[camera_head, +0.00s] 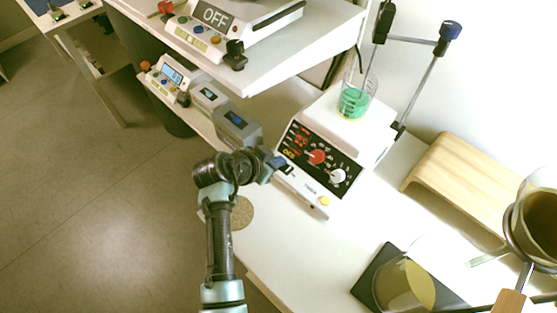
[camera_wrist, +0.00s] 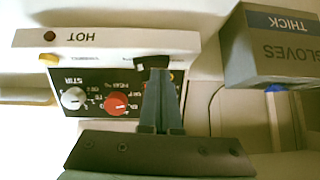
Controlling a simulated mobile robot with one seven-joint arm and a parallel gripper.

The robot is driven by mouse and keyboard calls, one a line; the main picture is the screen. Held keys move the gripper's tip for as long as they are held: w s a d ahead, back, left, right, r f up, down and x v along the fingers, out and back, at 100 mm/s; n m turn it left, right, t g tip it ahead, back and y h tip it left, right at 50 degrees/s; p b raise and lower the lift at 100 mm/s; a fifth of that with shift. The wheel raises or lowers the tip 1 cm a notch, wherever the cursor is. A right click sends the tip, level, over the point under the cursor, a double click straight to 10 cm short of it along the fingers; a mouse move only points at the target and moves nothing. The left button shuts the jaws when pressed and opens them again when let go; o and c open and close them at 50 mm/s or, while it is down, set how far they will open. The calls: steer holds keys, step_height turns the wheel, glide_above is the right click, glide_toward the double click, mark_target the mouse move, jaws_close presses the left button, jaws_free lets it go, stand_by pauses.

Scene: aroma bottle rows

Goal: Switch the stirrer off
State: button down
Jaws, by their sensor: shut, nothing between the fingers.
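The stirrer (camera_head: 345,128) is a white hotplate with a black front panel, a red knob (camera_head: 317,157) and a white knob (camera_head: 337,176). In the wrist view its panel appears upside down, with the white knob (camera_wrist: 73,98) marked STIR and the red knob (camera_wrist: 116,103). A black switch (camera_wrist: 153,63) sits on its white front ledge, beyond a yellow button (camera_wrist: 47,58) at the other end. My gripper (camera_head: 279,163) is shut and empty at that ledge. In the wrist view the fingertips (camera_wrist: 160,72) overlap the switch's edge; whether they touch it is unclear.
A beaker of green liquid (camera_head: 355,100) stands on the stirrer's plate, by a stand with rods. A grey glove box (camera_wrist: 278,50) is beside my gripper. A shelf (camera_head: 270,65) overhangs at upper left.

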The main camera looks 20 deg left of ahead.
steer(key=shift+s+d+f, duration=0.1)
steer(key=shift+d, duration=0.15)
steer(key=shift+s+d+p, duration=0.25)
steer(key=shift+d+p, duration=0.3)
steer(key=shift+d, duration=0.1)
